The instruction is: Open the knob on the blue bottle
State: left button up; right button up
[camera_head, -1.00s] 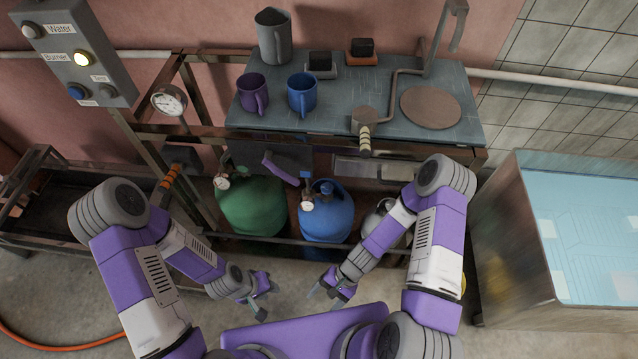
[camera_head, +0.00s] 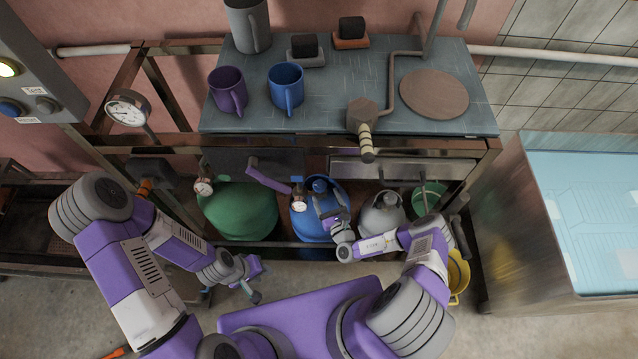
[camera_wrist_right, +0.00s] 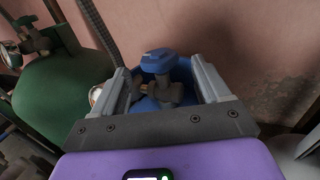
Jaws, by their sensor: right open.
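The blue bottle (camera_head: 310,222) stands on the lower level under the worktop, between a green bottle and a grey one. Its blue knob (camera_head: 320,185) is on top, beside a small gauge (camera_head: 299,204). My right gripper (camera_head: 328,203) is at the bottle's top, close to the knob. In the right wrist view the open jaws (camera_wrist_right: 162,88) are on either side of the blue knob (camera_wrist_right: 160,61) and its valve, with gaps visible. My left gripper (camera_head: 252,280) is low in front of the frame, away from the bottles; its jaws are too small to judge.
The green bottle (camera_head: 240,212) stands left and the grey bottle (camera_head: 382,220) right. A front rail (camera_head: 270,244) crosses before the bottles. Purple mug (camera_head: 228,90), blue mug (camera_head: 286,88) and grey jug (camera_head: 248,25) stand on the worktop (camera_head: 330,100). A water basin (camera_head: 580,215) is at right.

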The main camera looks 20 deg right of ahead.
aim_at(322, 190)
jog(key=w, duration=0.1)
jog(key=w+b, duration=0.1)
jog(key=w, duration=0.1)
jog(key=w+b, duration=0.1)
jog(key=w, duration=0.1)
jog(key=shift+w+a+f, duration=0.1)
jog(key=shift+a, duration=0.3)
jog(key=shift+w, duration=0.5)
jog(key=c, duration=0.9)
